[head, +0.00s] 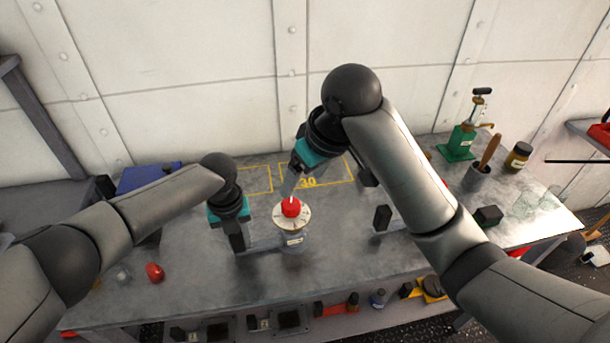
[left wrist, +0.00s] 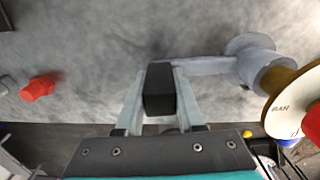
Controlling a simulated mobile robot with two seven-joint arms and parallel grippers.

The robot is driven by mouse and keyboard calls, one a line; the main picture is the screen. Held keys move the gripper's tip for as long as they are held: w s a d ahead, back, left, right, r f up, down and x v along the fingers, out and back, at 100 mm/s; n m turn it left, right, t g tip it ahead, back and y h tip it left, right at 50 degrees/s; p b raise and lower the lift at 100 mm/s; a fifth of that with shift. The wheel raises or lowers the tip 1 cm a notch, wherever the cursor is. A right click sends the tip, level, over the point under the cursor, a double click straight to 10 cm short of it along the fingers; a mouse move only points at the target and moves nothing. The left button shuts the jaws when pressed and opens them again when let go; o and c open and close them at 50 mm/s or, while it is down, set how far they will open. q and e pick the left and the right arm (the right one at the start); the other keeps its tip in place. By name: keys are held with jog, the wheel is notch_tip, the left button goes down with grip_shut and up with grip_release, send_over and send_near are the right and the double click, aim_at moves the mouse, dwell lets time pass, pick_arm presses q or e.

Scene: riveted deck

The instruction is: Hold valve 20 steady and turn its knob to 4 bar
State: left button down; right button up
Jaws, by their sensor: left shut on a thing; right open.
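A valve with a grey body (head: 293,243) stands upright on the bench; the small label on its front is too small to read. It has a pale round dial (head: 278,222) and a red knob (head: 290,207) on top. The left wrist view shows the dial's edge (left wrist: 281,112) with "BAR" on it. My left gripper (head: 238,246) is shut on the black grip (left wrist: 160,88) at the end of the valve's grey side bar (left wrist: 205,65). My right gripper (head: 291,191) is open, pointing down at the knob from above; whether it touches is unclear. The dial's pointer reading is not legible.
Yellow outlines, one marked 30 (head: 308,182), lie behind the valve. A red piece (head: 154,272) lies at left. A green pump (head: 460,142), a cup (head: 477,178) and a jar (head: 518,156) stand back right.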

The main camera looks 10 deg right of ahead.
pick_arm(q)
jog(key=shift+c, duration=2.2)
grip_release()
